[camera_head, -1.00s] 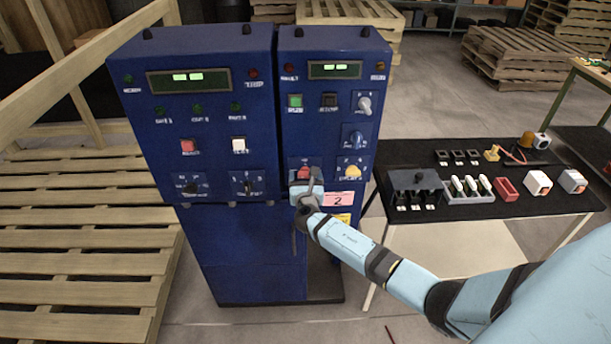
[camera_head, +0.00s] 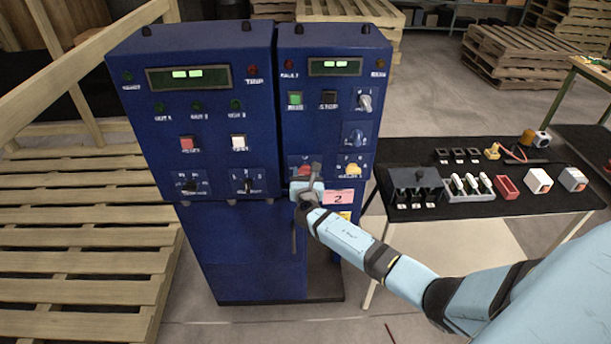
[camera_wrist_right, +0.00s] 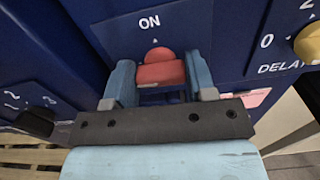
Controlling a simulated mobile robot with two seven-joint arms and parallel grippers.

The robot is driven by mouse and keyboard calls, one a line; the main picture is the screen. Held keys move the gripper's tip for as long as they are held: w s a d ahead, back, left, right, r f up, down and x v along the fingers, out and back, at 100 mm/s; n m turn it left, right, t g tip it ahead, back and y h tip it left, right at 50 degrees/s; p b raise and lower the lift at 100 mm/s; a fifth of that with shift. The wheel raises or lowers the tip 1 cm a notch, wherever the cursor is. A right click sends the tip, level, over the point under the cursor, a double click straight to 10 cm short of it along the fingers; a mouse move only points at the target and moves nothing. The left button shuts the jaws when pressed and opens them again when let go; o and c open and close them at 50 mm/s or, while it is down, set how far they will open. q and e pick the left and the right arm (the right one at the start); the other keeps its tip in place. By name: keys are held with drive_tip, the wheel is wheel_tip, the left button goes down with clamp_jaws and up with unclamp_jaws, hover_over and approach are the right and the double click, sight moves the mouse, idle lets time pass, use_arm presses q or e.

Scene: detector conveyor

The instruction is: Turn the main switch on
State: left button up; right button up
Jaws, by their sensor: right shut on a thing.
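The red main switch (camera_wrist_right: 160,72) is on the right-hand blue cabinet's front panel, under the word ON and a small mark. In the head view the red switch (camera_head: 304,171) is partly hidden by my right gripper (camera_head: 305,180). In the wrist view my right gripper (camera_wrist_right: 161,80) has one finger on each side of the red handle and is shut on it. The handle's lower part is close to the dark palm bar. My left gripper is not in view.
A black knob (camera_wrist_right: 36,122) is on the left cabinet. A black-topped table (camera_head: 470,203) with several parts stands right. Wooden pallets (camera_head: 80,240) lie left.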

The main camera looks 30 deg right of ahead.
use_arm(q)
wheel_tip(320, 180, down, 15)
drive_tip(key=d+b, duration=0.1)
drive_tip(key=b, duration=1.5)
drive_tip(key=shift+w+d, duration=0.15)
use_arm(e)
drive_tip(key=shift+s+d+f+m, duration=0.1)
drive_tip(key=shift+f+m, duration=0.05)
drive_tip(key=shift+m, duration=4.2)
drive_tip(key=shift+f+m, duration=0.15)
drive_tip(key=shift+m, duration=4.2)
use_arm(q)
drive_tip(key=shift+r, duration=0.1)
use_arm(e)
drive_tip(key=o, duration=0.9)
drive_tip(key=shift+r, duration=0.1)
drive_tip(key=shift+o, duration=0.2)
use_arm(q)
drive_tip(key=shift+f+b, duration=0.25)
drive_tip(key=shift+b, duration=0.15)
use_arm(e)
drive_tip(key=v, duration=1.3)
drive_tip(key=shift+s+a, duration=0.25)
drive_tip(key=shift+s, duration=0.05)
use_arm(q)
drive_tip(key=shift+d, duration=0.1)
